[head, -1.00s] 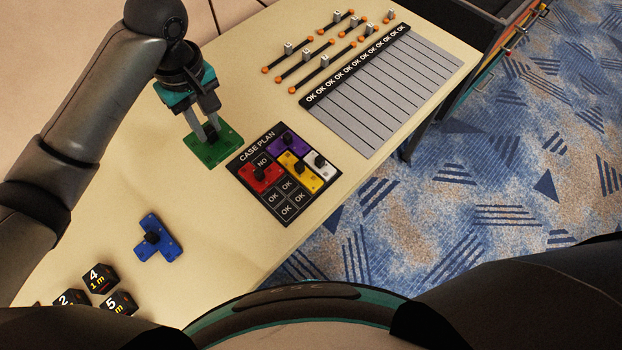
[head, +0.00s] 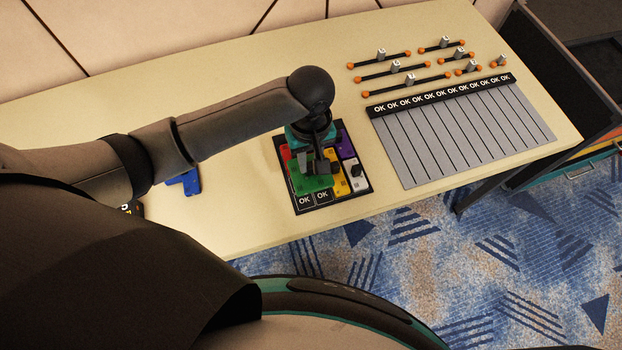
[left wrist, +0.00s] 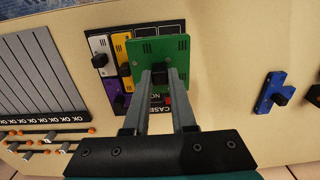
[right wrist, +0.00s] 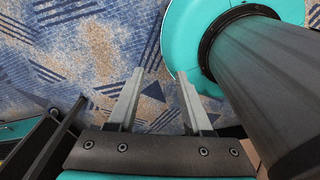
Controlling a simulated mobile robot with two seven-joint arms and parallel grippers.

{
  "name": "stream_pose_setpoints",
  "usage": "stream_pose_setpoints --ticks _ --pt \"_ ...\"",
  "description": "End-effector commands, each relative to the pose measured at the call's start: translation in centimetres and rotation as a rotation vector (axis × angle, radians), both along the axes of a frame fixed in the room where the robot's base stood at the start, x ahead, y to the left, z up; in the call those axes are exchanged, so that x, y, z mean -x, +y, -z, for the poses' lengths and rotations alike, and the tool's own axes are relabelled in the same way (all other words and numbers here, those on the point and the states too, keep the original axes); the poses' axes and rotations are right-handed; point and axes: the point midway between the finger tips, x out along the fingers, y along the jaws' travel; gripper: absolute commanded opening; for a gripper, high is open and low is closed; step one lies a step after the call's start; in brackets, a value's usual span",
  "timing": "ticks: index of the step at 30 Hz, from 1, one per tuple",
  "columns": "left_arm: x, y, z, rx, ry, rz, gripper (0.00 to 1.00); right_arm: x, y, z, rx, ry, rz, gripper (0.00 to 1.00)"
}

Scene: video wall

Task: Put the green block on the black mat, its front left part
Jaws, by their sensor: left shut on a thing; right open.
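The green block (head: 312,184) is held by my left gripper (head: 318,168), which is shut on it. Both are over the black mat (head: 312,204), in its left and front area as the head view shows it. In the left wrist view the green block (left wrist: 160,52) is between the fingertips and hides part of the mat (left wrist: 154,108). I cannot tell whether the block is touching the mat. My right gripper (right wrist: 158,90) is open and empty above the carpet, and it is not in the head view.
Red, yellow (head: 340,183), white (head: 357,178) and purple (head: 345,145) blocks lie on the mat. A blue block (head: 188,182) lies on the table to the left. A grey striped board (head: 455,135) and several black rods with orange ends (head: 405,88) are to the right.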

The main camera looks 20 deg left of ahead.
Motion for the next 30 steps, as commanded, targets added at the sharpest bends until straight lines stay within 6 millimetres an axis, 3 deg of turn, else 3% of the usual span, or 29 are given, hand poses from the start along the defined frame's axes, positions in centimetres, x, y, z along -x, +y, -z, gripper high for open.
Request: stream_pose_setpoints --ticks 3,11,18,29,30 --pt "0.0 0.0 2.5 -0.001 0.0 0.001 0.0 0.0 -0.2 0.9 0.003 0.0 -0.001 0.5" --pt "0.0 0.0 4.4 -0.001 -0.001 0.001 0.0 0.1 -0.8 1.4 0.011 0.001 0.002 0.5" --pt "0.0 0.0 7.8 0.0 0.0 0.0 0.0 0.1 -1.0 2.6 0.013 0.001 0.004 0.5" --pt "0.0 0.0 8.1 0.001 -0.001 0.0 0.0 0.1 -1.0 2.5 0.014 0.002 0.003 0.5" --pt "0.0 0.0 8.2 0.002 -0.001 0.0 0.25 0.1 -1.0 2.5 0.014 0.002 0.003 0.5"
